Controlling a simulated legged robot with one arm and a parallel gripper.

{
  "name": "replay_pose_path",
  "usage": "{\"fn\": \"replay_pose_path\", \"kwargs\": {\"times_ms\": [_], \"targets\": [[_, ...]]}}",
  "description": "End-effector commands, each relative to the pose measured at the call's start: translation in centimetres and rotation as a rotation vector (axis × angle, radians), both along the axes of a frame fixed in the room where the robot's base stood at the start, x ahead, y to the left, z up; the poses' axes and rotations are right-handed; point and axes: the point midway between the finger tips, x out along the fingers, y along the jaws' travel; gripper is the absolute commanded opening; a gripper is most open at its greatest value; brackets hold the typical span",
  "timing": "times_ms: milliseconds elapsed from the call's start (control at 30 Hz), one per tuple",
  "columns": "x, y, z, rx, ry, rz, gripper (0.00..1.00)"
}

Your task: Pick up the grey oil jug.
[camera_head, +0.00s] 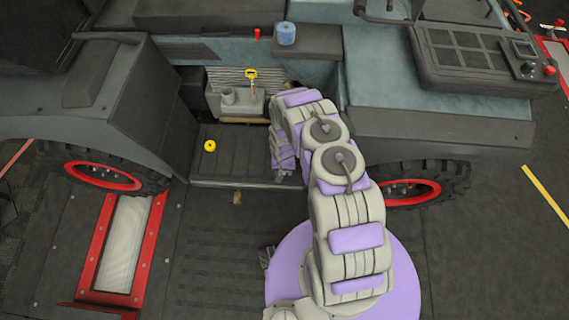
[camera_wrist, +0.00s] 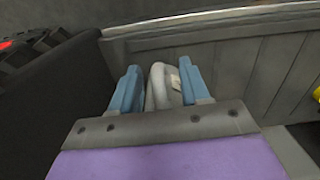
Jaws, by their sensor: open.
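The grey oil jug (camera_wrist: 158,78) shows in the wrist view as a rounded grey handle-like shape with a small pale patch beside it. My gripper (camera_wrist: 157,90) is open, with its two blue fingers on either side of that grey shape. I cannot tell whether either finger touches it. The jug's lower part is hidden by my gripper. In the head view my gripper (camera_head: 284,165) points down at the right end of the vehicle's step, and the jug cannot be made out behind my arm.
A dark ribbed step (camera_head: 235,165) carries a small yellow round object (camera_head: 209,146). A grey container (camera_head: 238,100) with a yellow-handled item stands behind it. A blue roll (camera_head: 286,33) and a red item (camera_head: 257,34) sit above. A red-rimmed wheel (camera_head: 410,190) is to the right.

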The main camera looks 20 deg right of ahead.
Motion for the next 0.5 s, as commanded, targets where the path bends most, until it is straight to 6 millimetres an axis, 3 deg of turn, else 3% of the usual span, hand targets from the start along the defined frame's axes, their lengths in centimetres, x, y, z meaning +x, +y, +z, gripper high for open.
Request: {"fn": "replay_pose_path", "kwargs": {"times_ms": [33,200,467,500], "targets": [[0.0,-0.2,-1.2,0.001,0.000,-0.002,0.46],[0.0,-0.3,-3.3,0.000,0.001,0.000,0.46],[0.0,-0.3,-3.4,0.000,0.001,0.000,0.46],[0.0,-0.3,-3.4,0.000,0.000,0.000,0.42]]}}
